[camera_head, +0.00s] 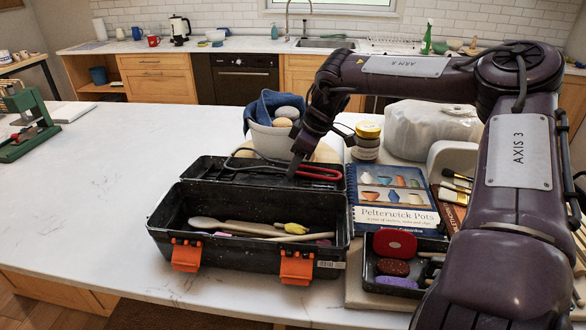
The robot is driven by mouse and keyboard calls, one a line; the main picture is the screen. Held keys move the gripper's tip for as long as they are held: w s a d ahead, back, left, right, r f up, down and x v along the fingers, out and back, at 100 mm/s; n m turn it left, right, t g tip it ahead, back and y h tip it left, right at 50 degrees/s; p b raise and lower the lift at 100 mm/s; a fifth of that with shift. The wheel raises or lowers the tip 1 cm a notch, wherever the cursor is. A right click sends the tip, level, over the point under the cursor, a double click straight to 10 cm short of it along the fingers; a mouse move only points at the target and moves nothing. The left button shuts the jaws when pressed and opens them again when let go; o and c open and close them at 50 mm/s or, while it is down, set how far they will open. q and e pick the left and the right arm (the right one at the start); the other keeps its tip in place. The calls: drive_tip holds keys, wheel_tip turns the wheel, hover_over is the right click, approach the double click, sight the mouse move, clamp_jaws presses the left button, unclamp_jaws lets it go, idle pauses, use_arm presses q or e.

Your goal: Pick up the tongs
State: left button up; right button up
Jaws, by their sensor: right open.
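The tongs (318,172), with red grips and a dark curved part, lie across the back of the open black toolbox (160,228), near its raised rear tray or lid. My right gripper (297,165) comes down from above at the tongs, with its fingers pointing at their middle. It is open. A fingertip overlaps the tongs in the view, and I cannot tell whether it touches them. The gripper and arm hide part of the tongs. My left gripper is not in view.
Wooden tools (240,228) lie in the toolbox. A bowl with a blue cloth (265,105) stands just behind it. A Pelterwick Pots book (395,215), jars (367,135) and a small tray of sponges (398,265) stand at the right.

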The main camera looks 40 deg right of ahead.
drive_tip(key=shift+f, duration=0.25)
drive_tip(key=shift+c, duration=0.2)
drive_tip(key=c, duration=0.8)
drive_tip(key=shift+r, duration=0.2)
